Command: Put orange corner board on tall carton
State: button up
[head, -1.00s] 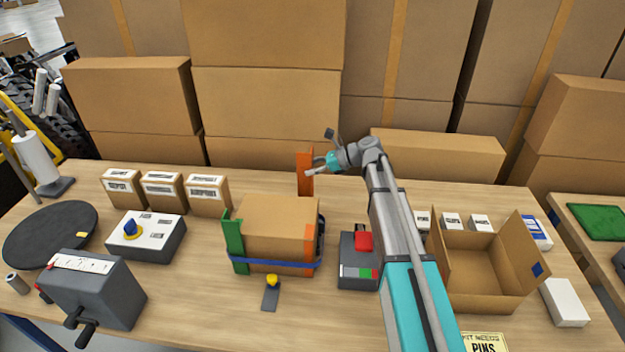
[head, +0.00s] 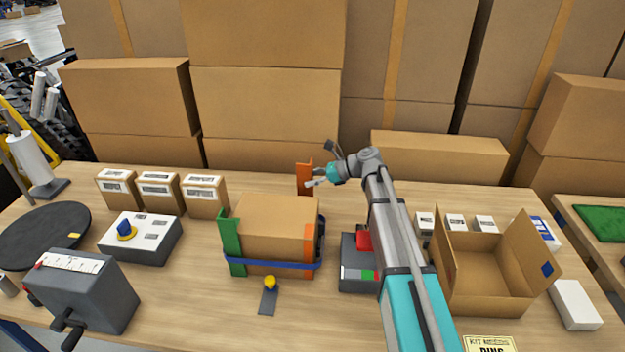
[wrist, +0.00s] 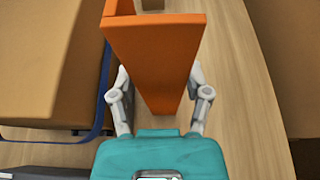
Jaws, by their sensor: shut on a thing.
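The orange corner board (head: 304,177) stands upright behind the brown carton's right back corner. It also fills the upper middle of the wrist view (wrist: 160,60). My gripper (head: 314,179) is shut on it, with one finger on each side in the wrist view (wrist: 160,98). I cannot tell whether the board's foot touches the table. The carton (head: 272,222) sits mid-table with a green corner board (head: 235,248) at its left front corner, an orange strip (head: 308,250) at its right front corner and a blue strap (head: 285,266) around it. In the wrist view the carton (wrist: 45,60) is left of the board.
Three small labelled boxes (head: 159,193) and a panel with a blue knob (head: 140,237) stand left. A grey device with a red part (head: 359,275) and an open carton (head: 487,275) lie right. Large boxes (head: 265,110) wall the back. The table between board and small boxes is clear.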

jog(key=shift+f, duration=0.2)
jog(key=o, duration=1.2)
jog(key=shift+c, duration=0.2)
jog(key=shift+d+r, duration=0.1)
jog(key=p+v, duration=0.5)
jog(key=v, duration=0.8)
jog(key=shift+d, duration=0.3)
jog(key=shift+c, duration=0.2)
